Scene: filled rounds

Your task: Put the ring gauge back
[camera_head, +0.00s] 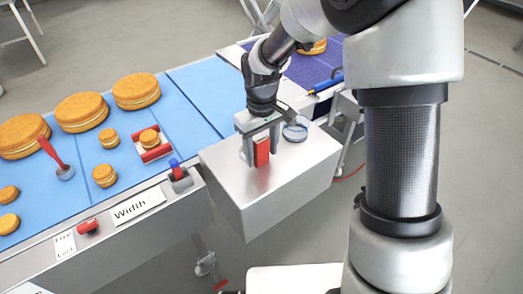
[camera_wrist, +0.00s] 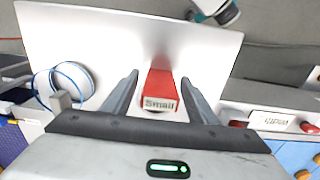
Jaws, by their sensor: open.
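A clear ring with a blue rim and a small grey block on its side, which looks like the ring gauge (camera_head: 296,128), lies on the grey metal box top (camera_head: 290,165). It also shows at the left in the wrist view (camera_wrist: 75,78), outside my fingers. A red block marked "Small" (camera_head: 262,152) stands on the same top; it shows in the wrist view too (camera_wrist: 160,90). My gripper (camera_head: 260,152) is open and pointing down, with one finger on each side of the red block. I cannot tell whether either finger touches it.
A blue belt (camera_head: 205,95) at the left carries several filled rounds. A red-and-white piece (camera_head: 151,146) sits around one small round. A blue-and-yellow pen (camera_head: 326,84) lies behind the box.

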